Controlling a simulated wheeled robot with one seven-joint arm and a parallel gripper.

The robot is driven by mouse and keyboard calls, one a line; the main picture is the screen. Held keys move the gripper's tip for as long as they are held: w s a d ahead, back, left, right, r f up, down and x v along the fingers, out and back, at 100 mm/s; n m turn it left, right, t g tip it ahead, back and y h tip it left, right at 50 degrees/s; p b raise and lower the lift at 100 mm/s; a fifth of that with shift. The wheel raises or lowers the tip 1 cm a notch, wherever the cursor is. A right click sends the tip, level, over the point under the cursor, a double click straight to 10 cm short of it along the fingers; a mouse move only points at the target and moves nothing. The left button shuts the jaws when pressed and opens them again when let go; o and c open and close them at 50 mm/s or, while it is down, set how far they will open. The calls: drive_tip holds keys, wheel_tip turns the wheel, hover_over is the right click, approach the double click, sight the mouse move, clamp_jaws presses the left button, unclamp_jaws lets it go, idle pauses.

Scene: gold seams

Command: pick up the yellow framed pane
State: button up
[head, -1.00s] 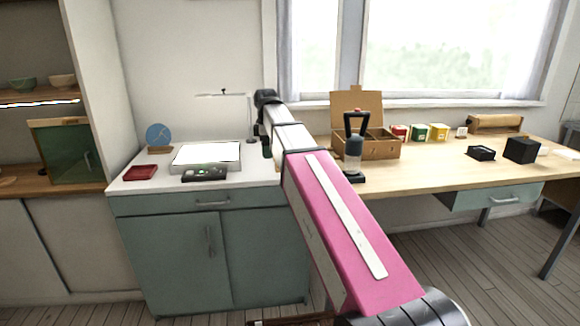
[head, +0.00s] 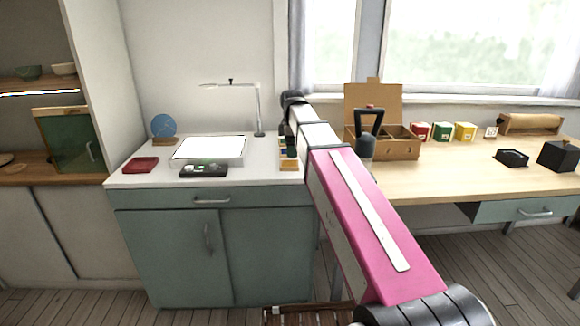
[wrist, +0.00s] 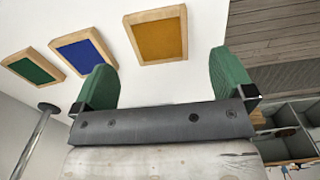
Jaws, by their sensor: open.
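The yellow framed pane (wrist: 158,36) shows in the wrist view as an amber panel in a light wooden frame, on a white surface. My gripper (wrist: 163,80) is open, with green finger pads apart and nothing between them. The yellow pane lies beyond the fingertips, between their lines and slightly towards the left finger. A blue framed pane (wrist: 86,50) and a green framed pane (wrist: 32,67) sit to its left. In the head view, small coloured panes (head: 289,152) show at the white counter's right end, partly hidden by my arm; the gripper's fingers cannot be made out there.
The white counter (head: 130,181) also holds a light pad (head: 209,148), a black device (head: 204,171), a red item (head: 141,164), a blue disc (head: 163,125) and a lamp (head: 258,110). A wooden desk (head: 450,177) with an open box (head: 403,149) stands to the right.

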sight(291, 163)
drive_tip(key=shift+w+a+f, duration=0.1)
drive_tip(key=shift+f, duration=1.5)
drive_tip(key=shift+w+a+f, duration=0.1)
drive_tip(key=shift+f, duration=1.5)
drive_tip(key=c, duration=0.9)
